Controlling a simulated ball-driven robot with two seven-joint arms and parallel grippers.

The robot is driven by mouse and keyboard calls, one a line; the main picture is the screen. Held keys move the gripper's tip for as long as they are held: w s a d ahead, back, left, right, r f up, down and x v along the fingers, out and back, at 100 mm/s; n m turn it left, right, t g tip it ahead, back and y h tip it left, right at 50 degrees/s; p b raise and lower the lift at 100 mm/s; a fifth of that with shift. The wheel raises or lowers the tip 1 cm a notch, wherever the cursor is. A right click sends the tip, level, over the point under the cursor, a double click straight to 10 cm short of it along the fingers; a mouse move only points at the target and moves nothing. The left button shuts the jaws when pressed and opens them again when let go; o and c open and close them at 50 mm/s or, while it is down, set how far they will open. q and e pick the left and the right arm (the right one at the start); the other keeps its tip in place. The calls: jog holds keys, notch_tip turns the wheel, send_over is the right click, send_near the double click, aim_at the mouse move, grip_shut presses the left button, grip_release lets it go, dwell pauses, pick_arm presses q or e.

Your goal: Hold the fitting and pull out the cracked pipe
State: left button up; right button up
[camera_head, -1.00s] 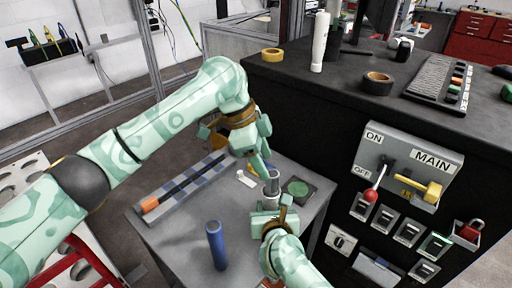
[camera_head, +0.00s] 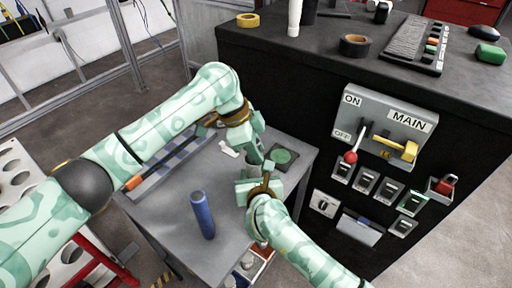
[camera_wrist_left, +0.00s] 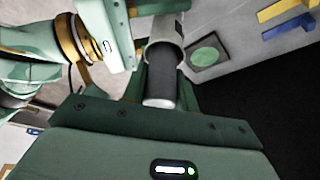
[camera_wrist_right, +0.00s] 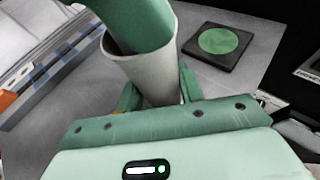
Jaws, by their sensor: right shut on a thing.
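The fitting (camera_wrist_right: 158,82) is a light grey upright cup, and my right gripper (camera_head: 263,184) is shut around it, one finger on each side. The cracked pipe (camera_wrist_left: 160,82) is dark grey with a pale end, and the left wrist view shows it sticking out of the fitting. My left gripper (camera_head: 257,155) is above the fitting, its fingers on both sides of the pipe, apparently not clamped. In the right wrist view green parts of my left gripper cover the fitting's mouth and hide the pipe. A blue pipe (camera_head: 202,216) stands upright on the grey table (camera_head: 168,214).
A tray (camera_head: 160,180) with an orange-ended rod lies at the table's left. A green disc on a dark square (camera_head: 283,158) and a small white piece (camera_head: 230,150) lie nearby. A black cabinet with a MAIN switch panel (camera_head: 386,138) stands close on the right.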

pick_arm(q)
jog(key=shift+r, duration=1.6)
jog(key=shift+w, duration=0.1)
jog(key=shift+r, duration=1.5)
jog(key=shift+a, duration=0.1)
jog(key=shift+r, duration=1.45)
jog(key=shift+r, duration=1.5)
jog(key=shift+r, duration=0.15)
